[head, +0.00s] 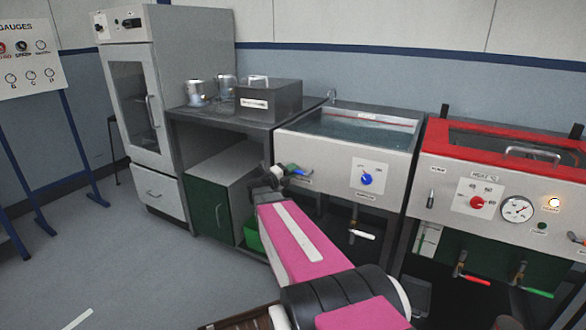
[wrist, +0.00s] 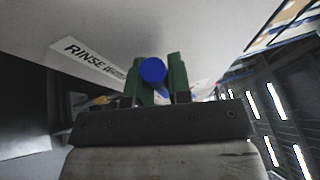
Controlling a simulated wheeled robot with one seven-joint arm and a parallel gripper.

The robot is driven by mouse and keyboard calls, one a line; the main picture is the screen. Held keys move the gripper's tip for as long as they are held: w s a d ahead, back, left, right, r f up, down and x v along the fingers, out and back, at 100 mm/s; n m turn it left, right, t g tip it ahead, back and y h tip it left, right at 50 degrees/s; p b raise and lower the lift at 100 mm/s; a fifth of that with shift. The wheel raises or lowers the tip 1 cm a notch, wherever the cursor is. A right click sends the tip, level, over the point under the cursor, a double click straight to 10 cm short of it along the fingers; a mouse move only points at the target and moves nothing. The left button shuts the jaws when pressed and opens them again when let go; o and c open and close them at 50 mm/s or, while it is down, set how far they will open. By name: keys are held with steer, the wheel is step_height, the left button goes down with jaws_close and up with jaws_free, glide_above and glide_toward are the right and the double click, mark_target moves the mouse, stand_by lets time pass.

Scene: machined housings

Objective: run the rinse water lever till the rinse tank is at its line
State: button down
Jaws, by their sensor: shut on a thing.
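The rinse tank (head: 335,160) is the light steel basin in the middle of the head view, with water (head: 350,129) in it. A small label with red marking (head: 367,115) is on its inner back wall; I cannot read the level against a line. The blue rinse water lever (head: 301,173) is at the tank's front left. In the wrist view my gripper (wrist: 154,75) has its green fingers shut on the lever's round blue end (wrist: 153,70). A "RINSE WATER" label (wrist: 88,60) is beside it, partly hidden. My gripper also shows in the head view (head: 291,170).
A blue knob (head: 366,179) and a white-handled drain valve (head: 361,235) are on the tank's right side. A red-rimmed heated tank (head: 495,150) with a gauge stands to the right. A bench (head: 222,115) with a grey box (head: 268,100) and metal jugs stands left.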

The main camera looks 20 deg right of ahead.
steer(key=shift+f+n, duration=0.3)
steer(key=shift+n, duration=0.2)
steer(key=c, duration=1.1)
jaws_free()
steer(key=shift+o, duration=0.2)
steer(key=v, duration=1.1)
steer(key=shift+f, duration=0.2)
steer(key=shift+d, duration=0.1)
